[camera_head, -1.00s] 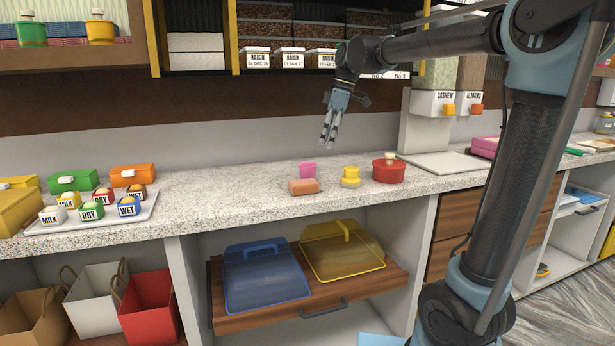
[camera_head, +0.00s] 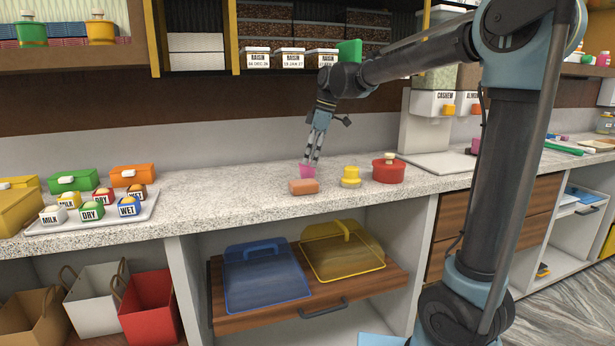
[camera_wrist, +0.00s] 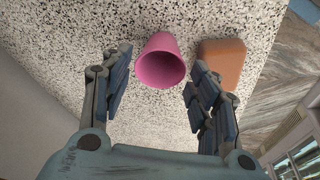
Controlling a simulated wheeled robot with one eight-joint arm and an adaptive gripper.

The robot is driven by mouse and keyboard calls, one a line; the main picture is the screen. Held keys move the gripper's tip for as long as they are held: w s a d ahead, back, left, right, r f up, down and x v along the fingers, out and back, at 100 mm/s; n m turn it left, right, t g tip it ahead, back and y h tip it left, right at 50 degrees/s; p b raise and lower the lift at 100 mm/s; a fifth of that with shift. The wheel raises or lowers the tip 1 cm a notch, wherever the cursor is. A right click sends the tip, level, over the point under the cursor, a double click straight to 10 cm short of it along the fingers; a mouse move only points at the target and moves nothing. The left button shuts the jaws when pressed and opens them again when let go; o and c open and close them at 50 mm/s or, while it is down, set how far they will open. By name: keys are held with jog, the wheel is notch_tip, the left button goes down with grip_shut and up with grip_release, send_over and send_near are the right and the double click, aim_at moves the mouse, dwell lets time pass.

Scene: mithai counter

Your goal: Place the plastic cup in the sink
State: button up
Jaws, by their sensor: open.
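A small pink plastic cup (camera_head: 307,171) stands on the speckled counter (camera_head: 235,185), behind an orange-brown block. In the wrist view the pink cup (camera_wrist: 160,62) shows its open mouth and lies between my two fingers, a little beyond their tips. My gripper (camera_head: 312,160) is open and points down, just above the cup in the head view. In the wrist view my gripper (camera_wrist: 158,75) has a finger on each side of the cup, with visible space beside each. I see no sink in these frames.
The orange-brown block (camera_head: 303,186) sits close to the cup, near my right finger in the wrist view (camera_wrist: 222,62). A yellow stacked item (camera_head: 350,176) and a red lidded pot (camera_head: 388,170) stand to the right. The counter left of the cup is clear up to a tray (camera_head: 95,221).

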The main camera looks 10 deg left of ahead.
aim_at(307, 173)
jog(key=shift+x, duration=2.2)
jog(key=c, duration=0.7)
jog(key=shift+c, duration=0.6)
